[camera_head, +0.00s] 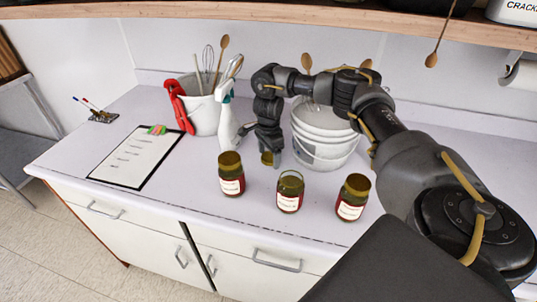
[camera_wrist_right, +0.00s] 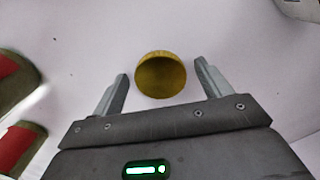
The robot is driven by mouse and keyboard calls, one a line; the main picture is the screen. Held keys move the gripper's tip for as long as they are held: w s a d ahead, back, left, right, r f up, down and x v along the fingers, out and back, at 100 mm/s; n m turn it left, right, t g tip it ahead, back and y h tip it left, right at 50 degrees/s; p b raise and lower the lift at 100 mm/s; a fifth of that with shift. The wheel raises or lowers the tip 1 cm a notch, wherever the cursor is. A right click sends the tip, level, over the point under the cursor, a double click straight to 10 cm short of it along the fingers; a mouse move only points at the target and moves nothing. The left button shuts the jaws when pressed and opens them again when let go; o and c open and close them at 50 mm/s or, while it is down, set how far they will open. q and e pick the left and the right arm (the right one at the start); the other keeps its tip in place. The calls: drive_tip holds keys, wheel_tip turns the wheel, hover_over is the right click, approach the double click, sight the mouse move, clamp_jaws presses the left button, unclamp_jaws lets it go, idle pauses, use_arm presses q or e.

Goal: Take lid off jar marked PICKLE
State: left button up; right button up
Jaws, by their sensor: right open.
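Three dark jars with red-and-white labels stand upright in a row near the counter's front: a left jar (camera_head: 231,174), a middle jar (camera_head: 290,192) and a right jar (camera_head: 353,198). The label words are too small to read. The left and right jars have gold-brown lids on; the middle jar's top looks open. A loose gold-brown lid (camera_head: 266,159) appears on the counter behind the jars; it also shows in the right wrist view (camera_wrist_right: 160,75). My right gripper (camera_head: 272,158) is open above it, fingers on either side and apart from it. My left gripper is out of view.
A clipboard (camera_head: 137,158) lies at the left. A shelf (camera_head: 300,14) overhangs the back.

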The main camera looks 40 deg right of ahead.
sight(269, 157)
drive_tip(key=shift+w+r, duration=0.1)
drive_tip(key=shift+r, duration=0.5)
wheel_tip(269, 157, up, 7)
drive_tip(key=shift+f+p, duration=0.15)
drive_tip(key=shift+p, duration=0.25)
